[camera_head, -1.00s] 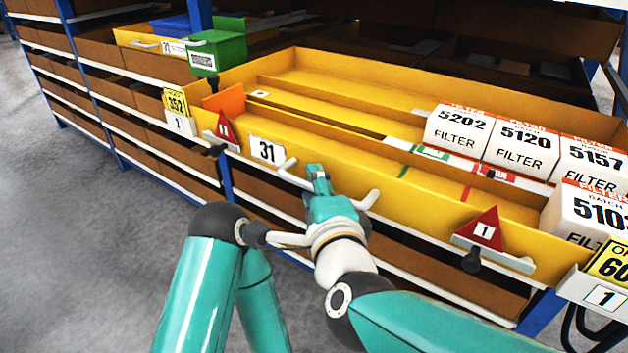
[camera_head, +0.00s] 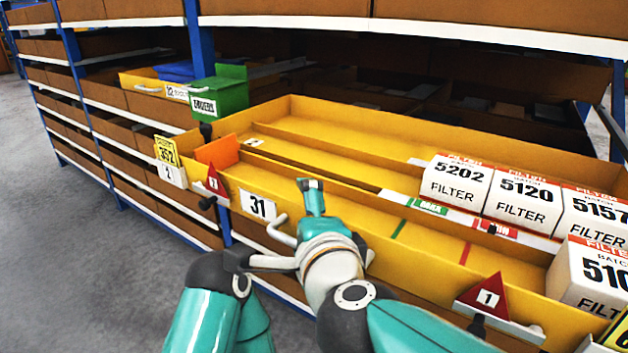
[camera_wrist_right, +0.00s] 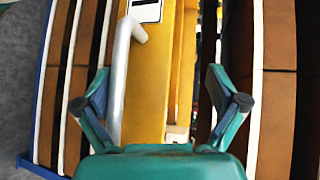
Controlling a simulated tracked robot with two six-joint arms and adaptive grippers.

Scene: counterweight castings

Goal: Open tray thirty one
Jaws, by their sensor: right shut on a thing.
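The yellow tray thirty one (camera_head: 330,226) stands out from the rack, its inside open to view. Its front bears a white label "31" (camera_head: 258,206) and a pale bar handle (camera_head: 281,230), partly hidden behind my right gripper. My right gripper (camera_head: 311,190) is at this handle and shut on it, its tip showing above the tray's front wall. In the right wrist view the handle (camera_wrist_right: 121,85) runs between the fingers, close to the left one. The yellow front wall lies beside it. I do not see the left gripper.
White filter boxes (camera_head: 522,198) stand at the tray's right end. Red triangle markers (camera_head: 487,297) with black knobs sit at both front corners. A green box (camera_head: 218,92) and another yellow tray (camera_head: 146,80) are behind left. Grey floor (camera_head: 75,250) is clear at left.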

